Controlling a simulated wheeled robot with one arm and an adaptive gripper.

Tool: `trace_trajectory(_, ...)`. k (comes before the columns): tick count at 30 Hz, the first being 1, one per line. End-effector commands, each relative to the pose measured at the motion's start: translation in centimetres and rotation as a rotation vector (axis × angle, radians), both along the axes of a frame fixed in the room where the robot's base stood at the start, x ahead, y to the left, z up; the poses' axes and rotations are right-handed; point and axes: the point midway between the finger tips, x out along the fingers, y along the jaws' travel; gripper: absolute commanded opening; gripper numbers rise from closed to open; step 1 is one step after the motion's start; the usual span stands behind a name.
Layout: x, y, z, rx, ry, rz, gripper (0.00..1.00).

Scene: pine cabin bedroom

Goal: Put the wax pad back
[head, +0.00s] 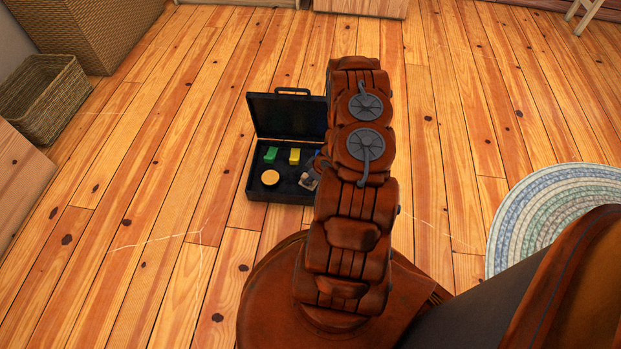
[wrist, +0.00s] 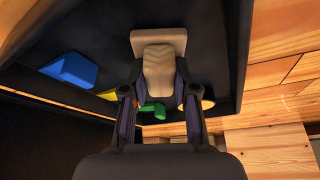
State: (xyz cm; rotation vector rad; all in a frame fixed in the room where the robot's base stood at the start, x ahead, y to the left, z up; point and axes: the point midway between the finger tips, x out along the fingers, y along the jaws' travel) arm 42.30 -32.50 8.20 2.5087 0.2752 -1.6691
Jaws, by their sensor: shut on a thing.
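The wax pad appears to be the tan block with a narrower raised grip (wrist: 158,45), held between the fingers in the wrist view. My gripper (wrist: 160,88) is shut on its grip. The pad is over the dark floor of the open black case (head: 254,178), at its right part. In the head view, a small light part of the pad (head: 307,182) shows beside my arm, which hides most of my gripper. I cannot tell whether the pad touches the case floor.
The case holds a green block (head: 271,155), a yellow block (head: 294,156), a blue block (wrist: 70,69) and a round yellow-orange thing (head: 270,178). Its lid (head: 285,115) stands open at the back. A wicker basket (head: 45,98) and a round rug (head: 560,210) are farther off. Plank floor around the case is clear.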

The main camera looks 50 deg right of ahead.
Motion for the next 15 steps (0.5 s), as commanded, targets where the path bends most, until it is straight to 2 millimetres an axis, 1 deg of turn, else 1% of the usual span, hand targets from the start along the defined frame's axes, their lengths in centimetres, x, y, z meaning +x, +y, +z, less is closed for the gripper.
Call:
trace_trajectory(4,0.01,-0.01,-0.23,0.0,0.0,-0.001,0.0)
trace_trajectory(5,0.02,-0.02,-0.27,0.001,-0.001,-0.001,0.29)
trace_trajectory(12,0.03,-0.01,-0.24,0.0,0.0,0.0,0.53)
trace_trajectory(15,0.03,-0.01,-0.24,0.0,0.0,0.0,0.53)
